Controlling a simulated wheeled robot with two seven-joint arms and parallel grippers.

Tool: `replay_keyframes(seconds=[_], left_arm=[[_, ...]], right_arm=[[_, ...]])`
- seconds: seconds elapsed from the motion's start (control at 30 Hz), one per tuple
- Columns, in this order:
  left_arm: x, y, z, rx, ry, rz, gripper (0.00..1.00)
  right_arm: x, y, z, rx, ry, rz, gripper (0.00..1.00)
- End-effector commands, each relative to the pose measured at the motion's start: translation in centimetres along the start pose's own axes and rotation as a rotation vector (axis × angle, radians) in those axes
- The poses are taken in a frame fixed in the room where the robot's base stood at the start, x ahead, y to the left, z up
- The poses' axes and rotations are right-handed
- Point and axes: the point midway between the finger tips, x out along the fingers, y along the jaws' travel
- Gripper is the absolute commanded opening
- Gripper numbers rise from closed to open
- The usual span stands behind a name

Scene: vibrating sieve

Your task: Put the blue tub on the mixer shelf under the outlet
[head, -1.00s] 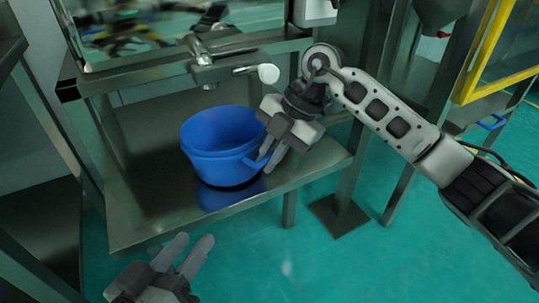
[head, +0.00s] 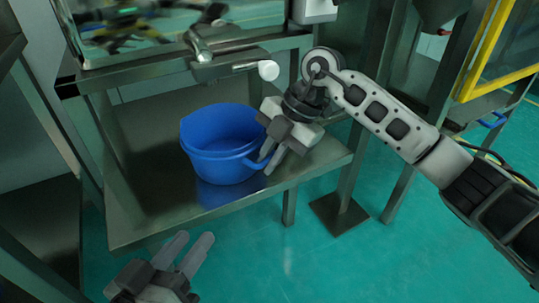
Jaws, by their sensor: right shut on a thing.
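The blue tub (head: 215,150) is upright on or just over the metal mixer shelf (head: 150,215), a little left of the shelf's middle. I cannot tell for sure whether its base touches the shelf. The outlet (head: 209,60), a metal pipe with a valve, is above and behind the tub. My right gripper (head: 268,168) is shut on the tub's handle at its right side. My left gripper (head: 193,250) is empty, with its two fingers apart, low in front of the shelf's front edge.
A valve lever with a white knob (head: 268,70) sticks out to the right above the tub. Metal posts stand at both sides of the shelf. A yellow-framed panel (head: 485,60) is at the upper right. Green floor (head: 330,260) is clear in front.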

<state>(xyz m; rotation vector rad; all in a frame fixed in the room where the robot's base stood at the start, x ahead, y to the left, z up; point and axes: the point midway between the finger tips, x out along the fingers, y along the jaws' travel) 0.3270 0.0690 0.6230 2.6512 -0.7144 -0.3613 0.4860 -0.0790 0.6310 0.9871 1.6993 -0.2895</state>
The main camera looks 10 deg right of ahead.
Motion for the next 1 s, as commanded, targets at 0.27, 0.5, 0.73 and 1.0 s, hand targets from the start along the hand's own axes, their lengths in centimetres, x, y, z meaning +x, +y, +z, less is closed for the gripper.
replay_keyframes(seconds=[0.27,0.5,0.73,1.0], left_arm=[[0.04,-0.09,0.21,0.0,0.0,0.0,0.36],[0.05,-0.11,0.25,0.0,0.0,0.0,0.36],[0.03,-0.07,0.2,-0.001,0.001,0.001,0.36],[0.04,-0.07,0.2,-0.001,0.001,0.001,0.36]], right_arm=[[0.73,-0.31,0.35,0.003,-0.002,-0.004,0.0],[0.94,-0.39,0.44,0.003,-0.002,-0.005,0.0],[0.93,-0.38,0.42,0.003,-0.002,-0.005,0.35],[0.84,-0.34,0.38,0.002,-0.001,-0.004,0.35]])
